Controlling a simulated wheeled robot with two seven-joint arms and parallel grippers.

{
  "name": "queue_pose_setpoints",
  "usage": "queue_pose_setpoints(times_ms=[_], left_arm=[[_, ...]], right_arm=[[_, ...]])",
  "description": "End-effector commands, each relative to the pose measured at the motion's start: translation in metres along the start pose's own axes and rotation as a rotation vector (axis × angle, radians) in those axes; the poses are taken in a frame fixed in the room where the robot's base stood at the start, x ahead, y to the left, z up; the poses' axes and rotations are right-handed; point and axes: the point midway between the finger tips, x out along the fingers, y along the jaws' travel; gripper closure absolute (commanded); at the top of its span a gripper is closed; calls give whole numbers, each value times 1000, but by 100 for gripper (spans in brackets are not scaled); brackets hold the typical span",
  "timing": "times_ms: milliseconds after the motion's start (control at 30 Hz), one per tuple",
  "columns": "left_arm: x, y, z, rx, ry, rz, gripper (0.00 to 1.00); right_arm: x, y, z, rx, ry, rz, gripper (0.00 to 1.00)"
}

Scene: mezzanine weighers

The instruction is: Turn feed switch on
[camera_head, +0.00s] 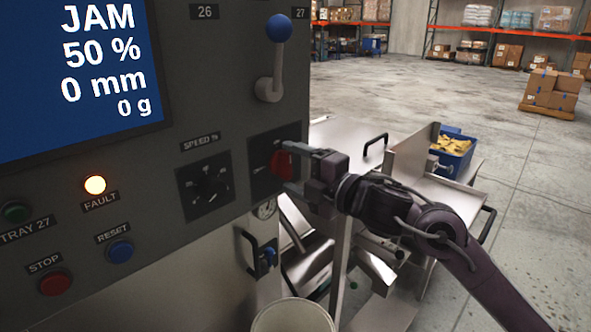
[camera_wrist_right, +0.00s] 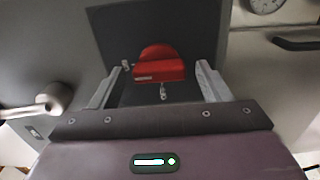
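The feed switch appears to be the red rotary knob (camera_head: 281,164) on a dark square plate at the panel's right edge; no name for it is readable. In the right wrist view the red knob (camera_wrist_right: 158,69) has its raised bar lying across the picture, with small pale marks to its left and below it. My right gripper (camera_head: 291,168) is at the knob, one finger above and one below in the head view. In the wrist view its fingers (camera_wrist_right: 157,78) are apart, with a gap on both sides of the knob. My left gripper is not in view.
The screen (camera_head: 80,75) reads JAM, 50 %, 0 mm, 0 g. The fault lamp (camera_head: 95,185) glows. A speed dial (camera_head: 207,187) sits left of the knob, and a blue-tipped lever (camera_head: 270,70) above it. Metal trays and a blue bin (camera_head: 452,152) stand behind my right arm.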

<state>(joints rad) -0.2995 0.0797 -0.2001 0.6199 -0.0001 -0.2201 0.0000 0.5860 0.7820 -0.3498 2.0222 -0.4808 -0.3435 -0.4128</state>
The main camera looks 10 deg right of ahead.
Motion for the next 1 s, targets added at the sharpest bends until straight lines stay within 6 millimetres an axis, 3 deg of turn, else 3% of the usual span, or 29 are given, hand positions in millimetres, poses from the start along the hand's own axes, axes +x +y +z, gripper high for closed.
queue_pose_setpoints(times_ms=[367,700,1000], left_arm=[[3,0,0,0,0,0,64],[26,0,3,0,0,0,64],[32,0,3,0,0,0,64]], right_arm=[[-5,-1,0,-2,0,1,25],[-59,-5,1,-4,-1,-3,25],[-78,-1,0,-2,1,0,25]])
